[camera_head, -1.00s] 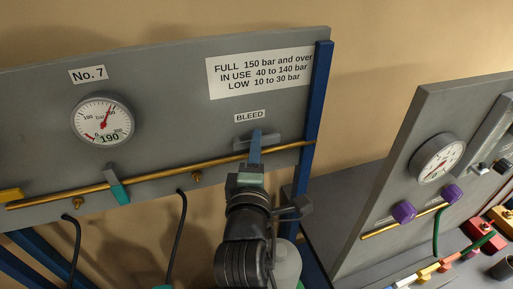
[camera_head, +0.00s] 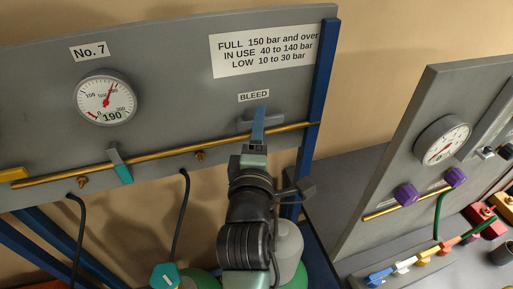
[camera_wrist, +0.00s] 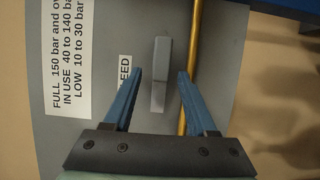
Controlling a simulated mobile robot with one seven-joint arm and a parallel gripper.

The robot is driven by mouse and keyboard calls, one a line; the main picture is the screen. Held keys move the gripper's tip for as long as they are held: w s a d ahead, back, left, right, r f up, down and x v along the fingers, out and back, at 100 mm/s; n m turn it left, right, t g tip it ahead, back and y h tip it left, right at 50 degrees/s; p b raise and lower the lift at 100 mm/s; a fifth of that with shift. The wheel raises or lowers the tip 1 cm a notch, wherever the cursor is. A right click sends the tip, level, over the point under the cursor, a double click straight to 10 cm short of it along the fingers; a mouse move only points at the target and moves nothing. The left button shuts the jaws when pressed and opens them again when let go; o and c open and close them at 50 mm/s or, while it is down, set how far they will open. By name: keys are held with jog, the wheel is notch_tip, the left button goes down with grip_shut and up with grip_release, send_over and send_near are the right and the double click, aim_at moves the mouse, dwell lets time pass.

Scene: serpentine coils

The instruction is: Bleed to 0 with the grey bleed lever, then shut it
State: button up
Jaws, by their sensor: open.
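The grey bleed lever (camera_head: 245,124) sits on the grey panel under the BLEED label (camera_head: 254,97). It lies along the brass pipe (camera_head: 226,143), just above it, and my gripper hides part of it. In the wrist view the lever (camera_wrist: 161,75) shows between my two blue fingers, with a gap on each side. My gripper (camera_head: 260,112) is open and empty in front of the lever; it also shows in the wrist view (camera_wrist: 160,74). The No. 7 round gauge (camera_head: 106,98) has a red needle, and its figure reads 190.
A teal-tipped grey lever (camera_head: 119,167) and a yellow part (camera_head: 13,174) sit on the same pipe to the left. A blue post (camera_head: 319,105) edges the panel's right side. A second panel with a gauge (camera_head: 442,141) and purple knobs (camera_head: 407,194) stands at the right.

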jog(key=s+a+b, duration=0.1)
jog(key=s+b, duration=0.2)
jog(key=s, duration=0.9)
jog(key=shift+s+a, duration=0.15)
jog(key=shift+a, duration=0.15)
jog(key=s+r+m+t+y, duration=0.1)
jog(key=r+m+t, duration=0.3)
jog(key=r, duration=1.3)
jog(key=s+r+m+t+y, duration=0.1)
jog(key=s+r+m+t, duration=0.3)
jog(key=r+m, duration=0.8)
notch_tip(320, 180, up, 6)
jog(key=shift+a+f+m+t+y, duration=0.1)
jog(key=shift+a+m+t+y, duration=0.25)
jog(key=shift+t, duration=0.45)
jog(key=shift+w, duration=0.15)
dwell(1.8)
